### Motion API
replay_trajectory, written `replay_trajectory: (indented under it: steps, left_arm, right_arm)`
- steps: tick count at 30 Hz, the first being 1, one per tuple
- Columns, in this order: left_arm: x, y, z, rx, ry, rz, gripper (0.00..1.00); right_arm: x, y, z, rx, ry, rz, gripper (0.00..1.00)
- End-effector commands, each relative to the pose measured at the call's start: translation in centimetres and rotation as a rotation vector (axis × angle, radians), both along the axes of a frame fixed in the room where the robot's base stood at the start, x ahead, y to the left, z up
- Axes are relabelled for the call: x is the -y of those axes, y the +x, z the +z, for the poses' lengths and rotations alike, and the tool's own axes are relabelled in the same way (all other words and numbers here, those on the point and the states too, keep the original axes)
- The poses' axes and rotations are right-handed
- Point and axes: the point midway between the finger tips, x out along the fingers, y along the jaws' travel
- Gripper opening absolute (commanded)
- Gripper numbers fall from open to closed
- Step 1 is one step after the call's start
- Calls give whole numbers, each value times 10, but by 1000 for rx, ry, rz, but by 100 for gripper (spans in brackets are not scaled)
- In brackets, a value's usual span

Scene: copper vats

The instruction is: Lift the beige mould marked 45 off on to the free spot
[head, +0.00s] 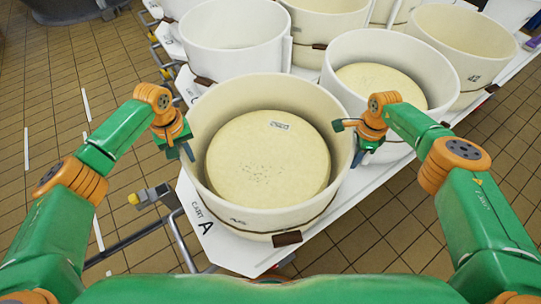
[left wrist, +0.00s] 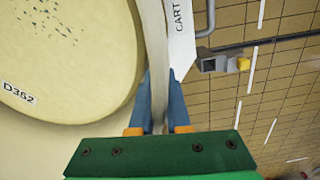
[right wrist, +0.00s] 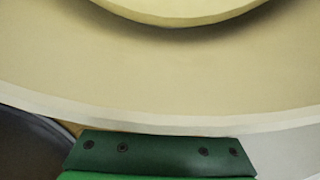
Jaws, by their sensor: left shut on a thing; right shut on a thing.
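The beige mould (head: 212,207) stands upright at the near end of the cart, with a small dark mark on its near wall that seems to read 45. A pale round cheese (head: 268,165) lies inside it; its label reads D362 or similar in the left wrist view (left wrist: 18,94). My left gripper (head: 188,152) is shut on the mould's left rim, one blue finger on each side of the wall in the left wrist view (left wrist: 158,100). My right gripper (head: 356,158) is shut on its right rim; its fingertips are mostly hidden. I cannot make out the free spot.
The white cart (head: 235,258), marked A, carries several other moulds. A white mould (head: 235,50) stands behind left, and a cheese-filled mould (head: 345,50) stands close behind right. A cart handle with a yellow tip (head: 150,196) sticks out left. Tiled floor (head: 400,225) is clear at right.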

Motion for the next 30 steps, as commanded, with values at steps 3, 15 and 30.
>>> replay_trajectory:
  steps: [3,15,30]
  left_arm:
    - [0,0,0,0,1,0,0]
    - [0,0,0,0,1,0,0]
    - [0,1,30,3,1,0,0]
  right_arm:
    - [0,0,0,-1,0,0,0]
    - [0,0,0,-1,0,0,0]
    - [0,0,30,0,1,0,0]
